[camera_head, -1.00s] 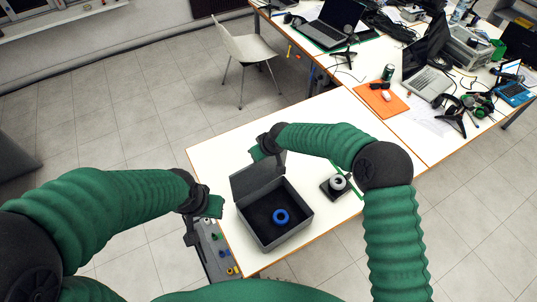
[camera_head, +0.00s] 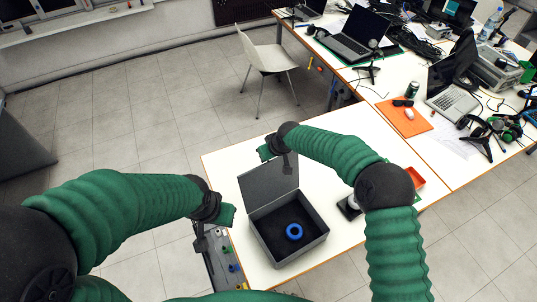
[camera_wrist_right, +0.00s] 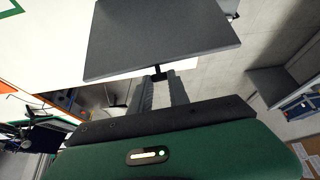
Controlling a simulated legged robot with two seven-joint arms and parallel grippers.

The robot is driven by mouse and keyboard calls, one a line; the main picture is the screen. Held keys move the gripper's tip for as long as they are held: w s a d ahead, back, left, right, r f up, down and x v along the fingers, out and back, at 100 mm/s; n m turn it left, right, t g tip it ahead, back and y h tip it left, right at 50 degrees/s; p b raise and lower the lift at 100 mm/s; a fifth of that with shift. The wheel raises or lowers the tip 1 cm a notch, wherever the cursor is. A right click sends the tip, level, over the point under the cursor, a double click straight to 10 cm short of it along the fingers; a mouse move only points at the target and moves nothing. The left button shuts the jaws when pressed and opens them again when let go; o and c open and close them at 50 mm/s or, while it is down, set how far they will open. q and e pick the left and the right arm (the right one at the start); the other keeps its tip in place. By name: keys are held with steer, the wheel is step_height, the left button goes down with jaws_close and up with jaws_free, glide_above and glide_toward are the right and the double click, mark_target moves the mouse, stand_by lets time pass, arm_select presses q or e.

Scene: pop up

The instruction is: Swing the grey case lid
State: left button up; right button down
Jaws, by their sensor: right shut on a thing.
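The grey case (camera_head: 318,243) stands open on the white table, its lid (camera_head: 262,187) raised at the far side. A blue ring (camera_head: 294,232) lies on the dark case floor. My right gripper (camera_head: 266,152) is at the lid's upper edge. In the right wrist view, the lid (camera_wrist_right: 160,40) is a grey panel ahead of the gripper (camera_wrist_right: 162,88), whose fingers are shut on a small black tab (camera_wrist_right: 158,75) at the lid's edge. My left gripper (camera_head: 227,215) is left of the case, apart from it; its jaws are too small to read.
An orange-red tray (camera_head: 416,177) is farther right. A second table holds laptops and an orange mat (camera_head: 404,118). A white chair (camera_head: 264,57) stands behind.

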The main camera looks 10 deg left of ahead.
steer(key=c, duration=1.5)
jaws_free()
steer(key=shift+a+r, duration=0.1)
steer(key=shift+o, duration=1.3)
steer(key=shift+s+r, duration=0.1)
steer(key=shift+r, duration=0.25)
steer(key=b+v, duration=0.4)
steer(key=v, duration=1.2)
steer(key=shift+b, duration=0.3)
steer(key=shift+f, duration=0.1)
